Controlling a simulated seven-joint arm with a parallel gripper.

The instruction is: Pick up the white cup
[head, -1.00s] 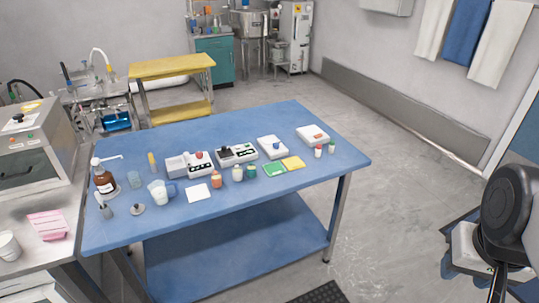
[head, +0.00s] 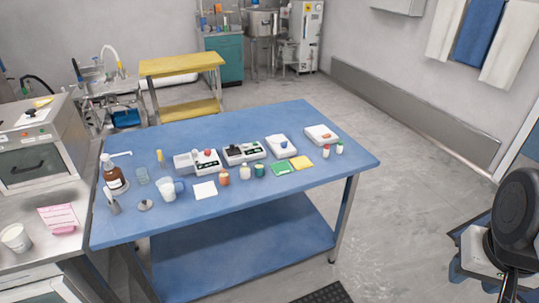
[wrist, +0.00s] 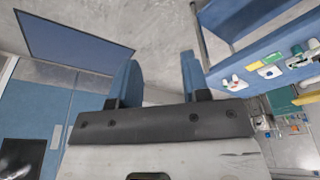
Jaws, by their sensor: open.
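A white cup (head: 16,238) stands near the left edge of the head view on the grey counter, beside a pink pad. A whitish mug with a bluish handle (head: 168,189) stands on the blue table, so there are two pale vessels. My gripper (wrist: 158,78) shows in the wrist view with its two blue fingers apart and nothing between them. Neither vessel can be made out in the wrist view. My dark arm is at the right edge of the head view, far from both; the gripper's fingers are not clear there.
The blue table (head: 300,190) holds a brown bottle (head: 113,174), a glass beaker (head: 142,175), several small jars and white devices. The pink pad (head: 60,217) lies on the counter (head: 30,260). Clear floor (head: 400,210) lies between the table and my arm.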

